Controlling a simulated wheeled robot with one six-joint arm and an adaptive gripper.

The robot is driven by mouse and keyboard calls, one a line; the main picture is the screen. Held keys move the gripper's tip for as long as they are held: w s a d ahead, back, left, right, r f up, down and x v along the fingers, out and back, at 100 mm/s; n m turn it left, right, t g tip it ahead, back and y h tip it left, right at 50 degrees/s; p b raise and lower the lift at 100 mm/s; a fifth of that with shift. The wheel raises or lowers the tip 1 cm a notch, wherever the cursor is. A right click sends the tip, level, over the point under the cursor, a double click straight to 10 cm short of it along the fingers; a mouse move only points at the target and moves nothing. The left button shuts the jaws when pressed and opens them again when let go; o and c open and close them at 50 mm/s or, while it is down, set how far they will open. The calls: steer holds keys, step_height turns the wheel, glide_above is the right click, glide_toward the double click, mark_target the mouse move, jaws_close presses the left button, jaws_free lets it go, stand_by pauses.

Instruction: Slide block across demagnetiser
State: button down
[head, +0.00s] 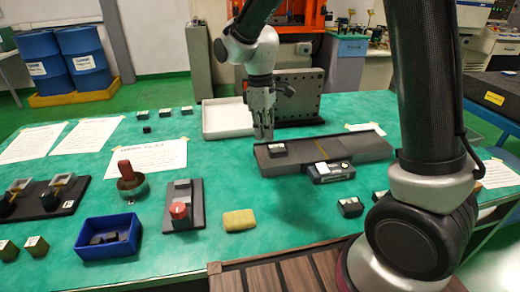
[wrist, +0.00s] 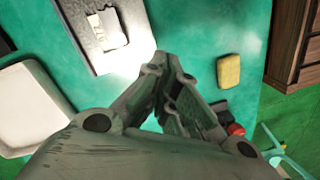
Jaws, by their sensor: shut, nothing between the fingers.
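The demagnetiser appears to be the long dark grey slab (head: 365,147) with a tan stripe across its middle, lying on the green table. A small dark block (head: 277,149) with a pale label sits on its left end. In the wrist view the block (wrist: 109,28) lies on the slab's end (wrist: 82,18), ahead and left of my fingertips. My gripper (head: 263,137) points down at the slab's left end, just left of and behind the block. It also shows in the wrist view (wrist: 163,62), shut and empty. I cannot tell its exact height.
A small control box (head: 330,171) stands against the slab's front edge. A white tray (head: 226,118) and an upright grey plate (head: 300,97) stand behind. A yellow sponge (head: 239,220), red-button box (head: 182,212) and blue bin (head: 107,238) are in front left.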

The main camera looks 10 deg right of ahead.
mark_target(306, 150)
steer(key=w+a+n+t, duration=0.1)
steer(key=w+a+n, duration=0.3)
steer(key=w+n, duration=0.2)
steer(key=shift+y, duration=0.3)
step_height(306, 150, down, 10)
steer(key=shift+f, duration=0.25)
steer(key=d, duration=0.3)
steer(key=shift+d+r, duration=0.2)
steer(key=shift+d, duration=0.35)
steer(key=shift+d, duration=0.1)
steer(key=d, duration=1.6)
steer(key=shift+d, duration=0.1)
